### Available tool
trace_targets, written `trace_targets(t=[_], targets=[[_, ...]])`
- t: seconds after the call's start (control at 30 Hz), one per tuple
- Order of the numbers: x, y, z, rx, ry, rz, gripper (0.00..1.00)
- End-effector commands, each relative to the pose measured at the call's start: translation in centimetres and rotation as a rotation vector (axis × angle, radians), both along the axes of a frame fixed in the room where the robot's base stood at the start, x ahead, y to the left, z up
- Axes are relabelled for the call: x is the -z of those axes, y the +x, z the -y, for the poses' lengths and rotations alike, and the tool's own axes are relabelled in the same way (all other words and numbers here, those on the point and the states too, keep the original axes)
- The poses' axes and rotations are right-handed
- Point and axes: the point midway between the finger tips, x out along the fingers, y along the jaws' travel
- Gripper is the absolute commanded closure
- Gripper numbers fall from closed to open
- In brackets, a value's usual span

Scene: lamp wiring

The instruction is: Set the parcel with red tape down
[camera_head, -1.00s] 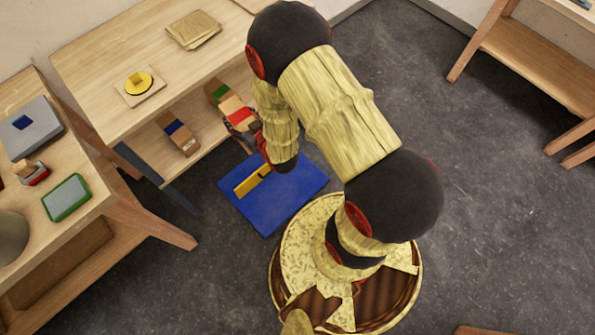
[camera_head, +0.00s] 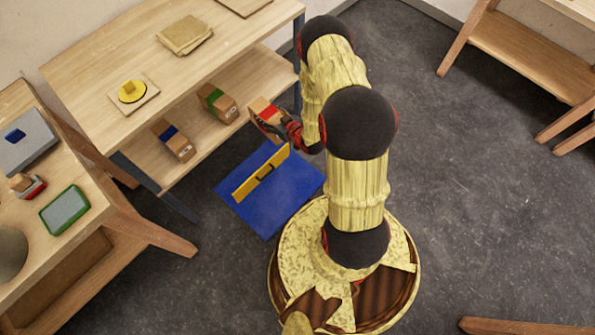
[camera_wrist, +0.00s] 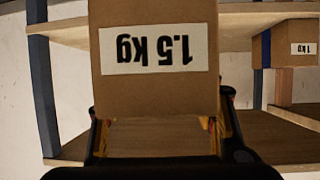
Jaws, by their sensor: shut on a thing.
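The parcel with red tape (camera_head: 263,108) is a small brown box at the right end of the lower shelf, near its front edge. My gripper (camera_head: 283,127) is shut on it from the right. In the wrist view the parcel (camera_wrist: 153,85) fills the upper middle between my fingers (camera_wrist: 160,130), with its "1.5 kg" label upside down in the picture. Whether its underside touches the shelf (camera_head: 205,132) cannot be told.
A parcel with green tape (camera_head: 218,103) and one with blue tape (camera_head: 174,140) stand on the same shelf to the left. The blue-taped one also shows in the wrist view (camera_wrist: 285,48). A blue panel with a yellow bar (camera_head: 290,193) is below, before the shelf.

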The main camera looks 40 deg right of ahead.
Motion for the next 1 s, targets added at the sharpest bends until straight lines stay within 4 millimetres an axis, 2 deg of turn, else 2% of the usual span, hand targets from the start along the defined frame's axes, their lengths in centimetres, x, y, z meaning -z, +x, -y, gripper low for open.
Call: trace_targets(t=[0.03,0.1,0.47,0.7,1.0], targets=[[0.7,0.0,1.2,0.003,-0.001,0.006,1.0],[1.9,-0.4,2.3,0.0,-0.001,0.006,1.0],[8.4,-3.3,7.6,-0.019,-0.001,0.006,1.0],[13.1,-6.3,10.5,-0.03,0.0,0.005,1.0],[19.0,-11.1,13.0,-0.045,-0.001,0.004,1.0]])
